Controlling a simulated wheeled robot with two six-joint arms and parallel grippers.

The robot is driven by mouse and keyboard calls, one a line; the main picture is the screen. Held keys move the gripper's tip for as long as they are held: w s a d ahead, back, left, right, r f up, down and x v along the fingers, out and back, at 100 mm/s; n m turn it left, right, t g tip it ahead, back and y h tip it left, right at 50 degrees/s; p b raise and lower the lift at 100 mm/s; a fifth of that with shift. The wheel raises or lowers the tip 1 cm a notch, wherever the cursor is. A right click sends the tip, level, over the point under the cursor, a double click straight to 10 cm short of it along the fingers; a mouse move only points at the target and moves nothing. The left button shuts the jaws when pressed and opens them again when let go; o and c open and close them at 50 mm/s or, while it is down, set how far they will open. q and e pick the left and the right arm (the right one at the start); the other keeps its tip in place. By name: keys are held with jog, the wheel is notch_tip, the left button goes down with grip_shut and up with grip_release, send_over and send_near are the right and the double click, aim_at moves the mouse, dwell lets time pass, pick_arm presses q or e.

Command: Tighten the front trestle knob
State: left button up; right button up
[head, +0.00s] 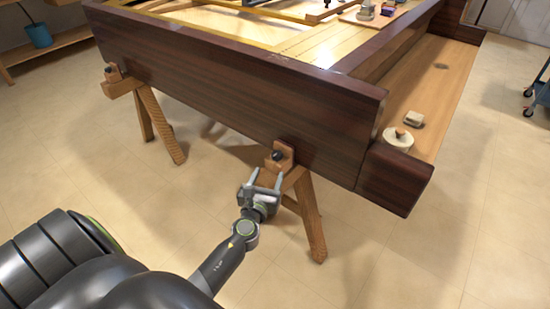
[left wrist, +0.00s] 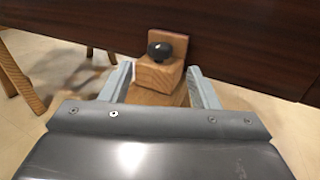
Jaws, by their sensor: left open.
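The front trestle (head: 311,215) is wooden and stands under the dark piano case (head: 250,95). Its dark round knob (head: 277,156) sits on a wooden block at the trestle's top, against the case. In the left wrist view the knob (left wrist: 159,51) is a dark ball on the block, near the top middle. My left gripper (head: 265,177) is open just below and in front of the knob. In the left wrist view its two fingers (left wrist: 160,85) stand apart on either side of the trestle's top beam, with the knob beyond them. The right gripper is not in view.
A second trestle (head: 147,108) with its own dark knob (head: 109,71) supports the case further left. A wooden ledge (head: 440,95) at the right holds a round disc (head: 398,138) and a small block (head: 413,120). A blue cart (head: 541,92) stands far right. The floor in front is clear.

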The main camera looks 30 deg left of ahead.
aim_at(275, 158)
pick_arm(q)
jog(key=x, duration=0.7)
jog(key=shift+f+b, duration=0.1)
jog(key=shift+b, duration=0.2)
jog(key=shift+w+a, duration=0.15)
jog(key=shift+w, duration=0.4)
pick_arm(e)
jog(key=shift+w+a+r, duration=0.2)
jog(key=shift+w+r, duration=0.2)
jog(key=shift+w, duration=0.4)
pick_arm(q)
jog(key=c, duration=1)
jog(key=shift+o, duration=0.2)
